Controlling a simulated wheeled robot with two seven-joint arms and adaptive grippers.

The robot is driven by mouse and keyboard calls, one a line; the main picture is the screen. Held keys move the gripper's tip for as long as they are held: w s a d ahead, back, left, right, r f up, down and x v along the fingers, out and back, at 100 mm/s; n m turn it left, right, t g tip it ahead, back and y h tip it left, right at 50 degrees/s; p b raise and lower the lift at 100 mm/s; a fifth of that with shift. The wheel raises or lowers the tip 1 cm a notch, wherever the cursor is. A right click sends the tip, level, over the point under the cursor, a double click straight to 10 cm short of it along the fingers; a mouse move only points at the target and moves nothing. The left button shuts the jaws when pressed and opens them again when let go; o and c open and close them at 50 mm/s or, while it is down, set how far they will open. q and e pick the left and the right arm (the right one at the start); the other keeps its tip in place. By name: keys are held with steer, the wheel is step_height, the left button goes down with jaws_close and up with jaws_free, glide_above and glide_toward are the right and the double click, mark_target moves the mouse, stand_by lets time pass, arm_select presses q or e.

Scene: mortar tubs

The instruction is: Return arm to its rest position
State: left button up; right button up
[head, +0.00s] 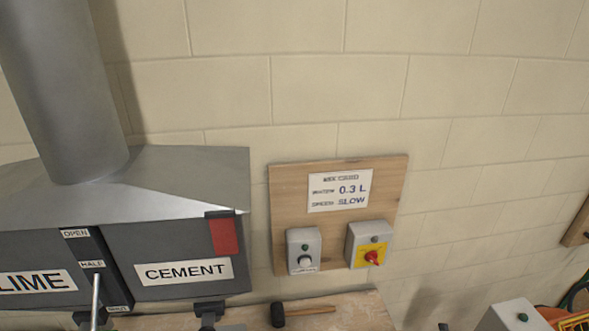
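Neither of my arms nor grippers can be made out in the head view, so their pose and what they hold are hidden. A grey metal hopper (190,165) stands at the left against the wall, with a LIME label (38,281) and a CEMENT label (184,271). Between the labels is a lever slot marked OPEN, HALF and SHUT, with a pale lever (96,300) below the HALF mark. A red tab (224,237) sits on the CEMENT side.
A wooden board (290,195) on the block wall carries a card (340,190) reading 0.3 L and SLOW, a grey knob box (304,250) and a yellow-faced box with a red knob (370,245). A mallet (306,311) lies below. A grey box (514,316) stands lower right.

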steer(key=s+d+f+m+g, duration=0.2)
steer(key=s+f+m+g, duration=0.5)
steer(key=s+f+m, duration=0.35)
steer(key=s+a+f+m+g+y, duration=0.45)
steer(key=s+a+f, duration=0.35)
steer(key=s, duration=0.2)
step_height(320, 180, down, 34)
steer(key=s+a+g+b, duration=0.2)
steer(key=b, duration=0.4)
steer(key=s+f+b, duration=0.2)
steer(key=s+f, duration=0.8)
steer(key=f, duration=0.2)
steer(key=s+f+g+b, duration=0.1)
steer(key=s+f+b, duration=0.1)
steer(key=s+f, duration=0.7)
step_height(320, 180, down, 3)
steer(key=shift+s+a+f+n+b, duration=0.1)
steer(key=shift+s+a+n+b, duration=0.05)
steer(key=shift+s+n+b, duration=0.2)
